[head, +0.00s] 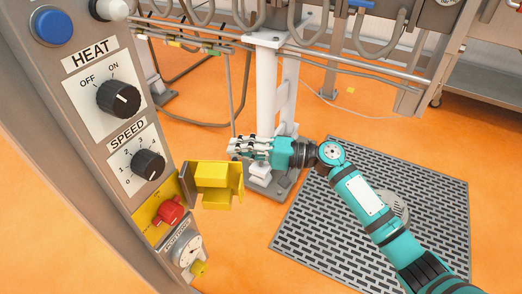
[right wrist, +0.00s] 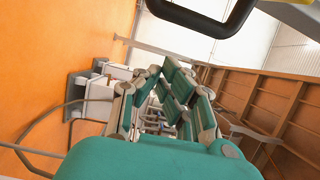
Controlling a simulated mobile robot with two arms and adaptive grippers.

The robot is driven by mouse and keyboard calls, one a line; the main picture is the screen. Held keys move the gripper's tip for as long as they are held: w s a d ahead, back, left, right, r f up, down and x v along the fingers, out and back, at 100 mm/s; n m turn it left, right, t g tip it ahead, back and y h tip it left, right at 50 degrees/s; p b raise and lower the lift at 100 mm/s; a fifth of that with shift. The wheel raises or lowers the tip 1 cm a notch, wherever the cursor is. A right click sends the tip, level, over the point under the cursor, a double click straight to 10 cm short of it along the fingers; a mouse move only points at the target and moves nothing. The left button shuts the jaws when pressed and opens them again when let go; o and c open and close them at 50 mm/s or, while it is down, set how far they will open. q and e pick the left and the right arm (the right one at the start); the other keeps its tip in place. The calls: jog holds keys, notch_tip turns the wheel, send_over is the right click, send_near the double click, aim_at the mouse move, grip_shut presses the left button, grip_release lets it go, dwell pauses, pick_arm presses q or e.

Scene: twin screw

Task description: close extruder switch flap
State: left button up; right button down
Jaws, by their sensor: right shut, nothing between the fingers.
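The extruder switch flap (head: 213,176) is a yellow box-like cover in the head view. It stands open, swung out to the right of the panel. The red rotary switch (head: 171,210) on its yellow plate is uncovered beside the flap. My right gripper (head: 236,147) is shut and empty, just above and to the right of the flap, with a small gap seeming to lie between them. In the right wrist view its fingers (right wrist: 168,92) point away from the camera, with nothing held. My left gripper is not in view.
A white post (head: 267,95) stands behind my right gripper. A grey floor grate (head: 330,225) lies below my right arm.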

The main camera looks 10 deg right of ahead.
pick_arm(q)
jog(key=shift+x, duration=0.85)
pick_arm(e)
jog(key=s, duration=0.3)
jog(key=shift+s+d, duration=0.2)
jog(key=shift+d, duration=0.1)
pick_arm(q)
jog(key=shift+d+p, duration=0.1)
jog(key=shift+p, duration=0.25)
pick_arm(e)
jog(key=shift+s, duration=0.1)
